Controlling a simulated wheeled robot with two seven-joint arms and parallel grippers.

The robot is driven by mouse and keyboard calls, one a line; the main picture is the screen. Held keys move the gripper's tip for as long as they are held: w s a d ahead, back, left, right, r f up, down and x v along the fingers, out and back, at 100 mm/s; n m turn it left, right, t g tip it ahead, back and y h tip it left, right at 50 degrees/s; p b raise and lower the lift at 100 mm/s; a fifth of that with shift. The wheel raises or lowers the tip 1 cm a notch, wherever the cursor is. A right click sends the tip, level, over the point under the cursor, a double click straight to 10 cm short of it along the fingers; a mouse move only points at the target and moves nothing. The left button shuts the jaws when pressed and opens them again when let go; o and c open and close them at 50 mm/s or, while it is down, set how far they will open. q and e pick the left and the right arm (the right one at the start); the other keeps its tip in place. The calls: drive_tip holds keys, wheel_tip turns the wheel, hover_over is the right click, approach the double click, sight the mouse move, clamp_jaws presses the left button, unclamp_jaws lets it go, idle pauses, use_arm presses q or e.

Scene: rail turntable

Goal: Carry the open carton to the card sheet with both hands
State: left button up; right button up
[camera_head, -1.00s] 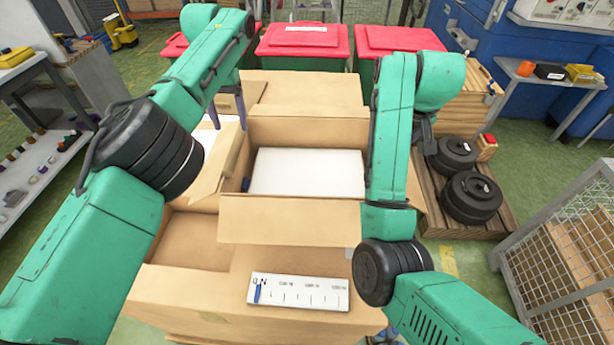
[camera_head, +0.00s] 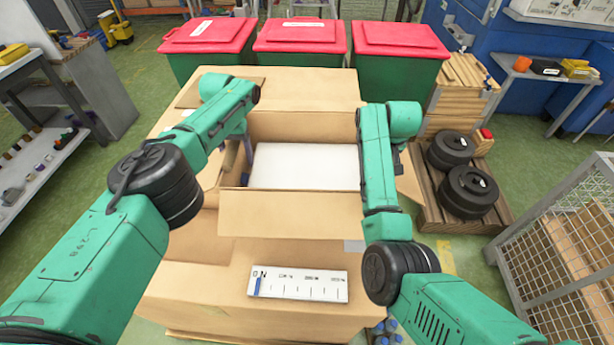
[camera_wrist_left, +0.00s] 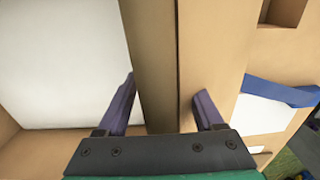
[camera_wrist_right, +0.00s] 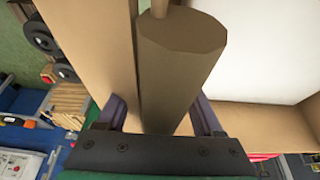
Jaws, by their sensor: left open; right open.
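The open brown carton (camera_head: 290,215) stands in the middle of the head view, flaps folded out, with a white flat surface (camera_head: 305,165) inside. My left gripper (camera_wrist_left: 163,90) is open, its purple fingers on either side of the carton's left wall. It also shows partly in the head view (camera_head: 247,150). My right gripper (camera_wrist_right: 158,100) is open at the carton's right side. A brown blunt-ended piece (camera_wrist_right: 180,60) and the wall lie between its fingers; I cannot tell what the piece is. My arm hides this gripper in the head view. I cannot clearly tell the card sheet apart from the other cardboard.
A white marked scale label (camera_head: 297,284) lies on cardboard in front of the carton. Red-lidded green bins (camera_head: 300,37) stand behind. Black round weights (camera_head: 468,192) sit on a pallet at right, near a wire cage (camera_head: 560,240). Green floor shows between these.

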use_arm(q)
drive_tip(key=shift+f, duration=0.25)
drive_tip(key=shift+s, duration=0.1)
use_arm(e)
drive_tip(key=shift+f, duration=0.15)
use_arm(q)
drive_tip(key=shift+c, duration=0.6)
use_arm(e)
drive_tip(key=shift+c, duration=0.5)
use_arm(q)
drive_tip(key=shift+r, duration=0.1)
clamp_jaws()
use_arm(e)
clamp_jaws()
